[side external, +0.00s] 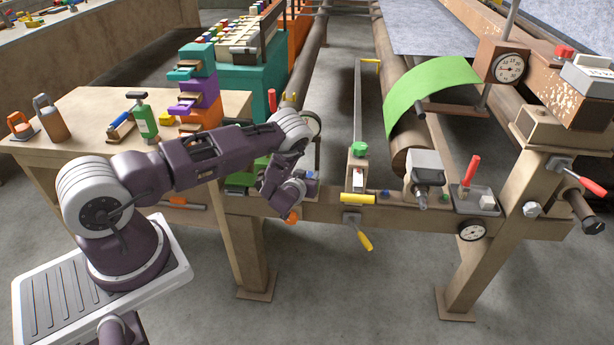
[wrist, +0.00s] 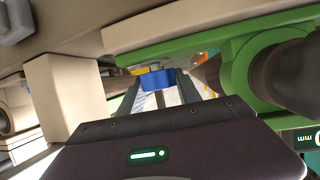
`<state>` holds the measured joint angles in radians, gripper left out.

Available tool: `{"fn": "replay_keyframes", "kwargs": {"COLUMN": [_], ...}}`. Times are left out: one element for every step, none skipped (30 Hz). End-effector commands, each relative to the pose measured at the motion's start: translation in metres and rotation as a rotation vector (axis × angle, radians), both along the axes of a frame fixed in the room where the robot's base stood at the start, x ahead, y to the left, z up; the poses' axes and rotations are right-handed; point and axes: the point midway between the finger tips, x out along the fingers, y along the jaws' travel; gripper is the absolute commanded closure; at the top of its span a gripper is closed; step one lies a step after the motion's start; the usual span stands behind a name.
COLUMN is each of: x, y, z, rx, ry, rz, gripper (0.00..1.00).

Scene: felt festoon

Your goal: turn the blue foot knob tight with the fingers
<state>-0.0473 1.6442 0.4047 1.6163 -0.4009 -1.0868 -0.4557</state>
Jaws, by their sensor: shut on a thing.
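The blue foot knob (wrist: 158,80) shows in the wrist view, just beyond the top edge of my gripper's dark housing. My gripper (wrist: 160,92) has its two grey fingers on either side of the knob and is shut on it. A thin dark stem stands below the knob in that view. In the side external view, my gripper (side external: 291,214) is down at the left end of the brown beam, beside the wooden bench. The knob itself is mostly hidden behind my wrist there.
A green round housing (wrist: 240,65) sits close on the right in the wrist view, and a pale block (wrist: 65,85) on the left. The beam (side external: 440,222) carries a green-topped post (side external: 358,165), a yellow-handled clamp (side external: 358,225) and a tray with a red tool (side external: 470,190).

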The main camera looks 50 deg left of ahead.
Motion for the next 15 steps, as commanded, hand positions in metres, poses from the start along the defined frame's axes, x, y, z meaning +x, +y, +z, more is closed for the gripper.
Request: {"fn": "replay_keyframes", "kwargs": {"x": [0.0001,0.0002,-0.0002,-0.0001,-0.0002,0.0002,0.0003,0.0003,0.0001,-0.0001,-0.0002,-0.0002,-0.0002,-0.0001,-0.0001], "y": [0.001,0.0014,0.0022,0.002,0.0025,0.002,0.002,0.0018,0.0012,0.0011,0.0009,0.0005,0.0003,0.0003,0.0003], "z": [0.0003,0.0003,0.0002,0.0003,0.0003,0.0003,0.0003,0.0003,0.0001,0.0001,0.0001,0.0001,0.0001,0.0001,0.0001], "rx": [0.003,0.003,0.003,0.003,0.003,0.003,0.003,0.002,0.001,0.002,0.001,0.001,0.001,0.001,0.001], "ry": [0.001,0.0,0.0,0.0,0.0,0.0,-0.001,-0.001,0.0,0.0,0.0,0.0,-0.001,-0.001,-0.001], "rz": [-0.023,-0.046,-0.08,-0.109,-0.136,-0.172,-0.194,-0.215,-0.235,-0.245,-0.254,-0.259,-0.261,-0.26,-0.26], "gripper": [1.0,1.0,1.0,1.0,1.0,1.0,1.0,1.0,1.0,1.0,1.0,1.0,1.0,1.0,1.0]}}
